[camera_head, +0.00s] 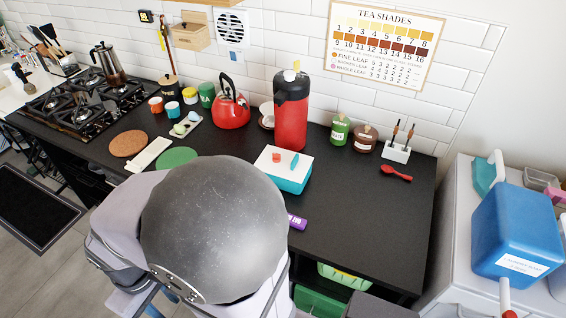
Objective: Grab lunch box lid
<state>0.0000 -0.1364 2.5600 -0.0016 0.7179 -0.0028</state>
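The lunch box (290,182) is teal and stands on the black counter, right of the middle of the picture. Its white lid (270,162) faces up, with a small red piece (276,157) and a narrow teal piece (295,160) on top. I cannot tell if these are part of the lid. The lid looks to be on the box. My arm's large grey joint fills the lower middle and hides the counter in front of the box. My gripper does not show, so its opening and its distance from the lid cannot be seen.
A tall red flask (291,115) stands just behind the box, with a red kettle (230,105) to its left. A purple item (297,222) lies in front of the box. A red spoon (396,173) lies to the right. The counter's front right is clear.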

